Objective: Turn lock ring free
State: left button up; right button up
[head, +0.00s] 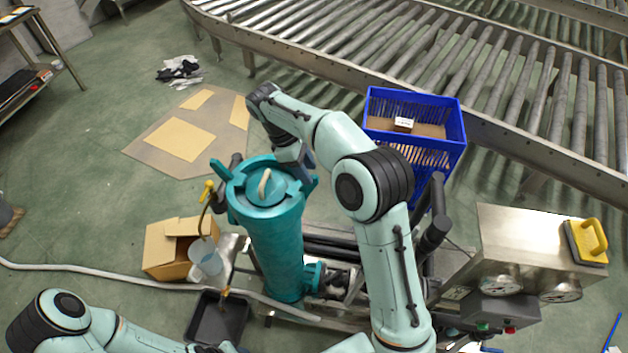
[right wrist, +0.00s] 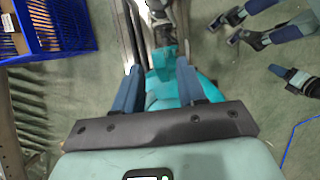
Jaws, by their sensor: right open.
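A teal upright housing (head: 275,245) stands in the middle of the head view. Its teal lock ring (head: 240,187) sits on top, with lugs sticking out around it and a pale curved handle (head: 264,185) on the lid. My right gripper (head: 294,166) is at the ring's upper right edge, partly hidden by its own arm. In the right wrist view, my right gripper (right wrist: 160,68) has its two blue fingers apart, with teal parts (right wrist: 165,92) between and below them. Contact with the ring cannot be told. My left arm shows at bottom left; its gripper is not identifiable.
A blue crate (head: 440,105) with a small box stands behind the housing, before the roller conveyor (head: 480,60). A cardboard box (head: 165,250), a clear beaker (head: 207,258) and a black tray (head: 218,318) are at left. A steel gauge box (head: 520,245) is at right.

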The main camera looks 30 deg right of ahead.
aim_at(314, 187)
jog(key=b+x, duration=0.1)
jog(key=x, duration=0.3)
jog(key=shift+d+f, duration=0.1)
jog(key=shift+f, duration=0.15)
jog(key=shift+s+d+f, duration=0.1)
jog(key=shift+s+f, duration=0.15)
jog(key=shift+f, duration=0.1)
pick_arm(q)
jog(key=shift+s+f, duration=0.7)
jog(key=shift+s, duration=0.15)
pick_arm(e)
jog(key=shift+w, duration=0.15)
grip_shut()
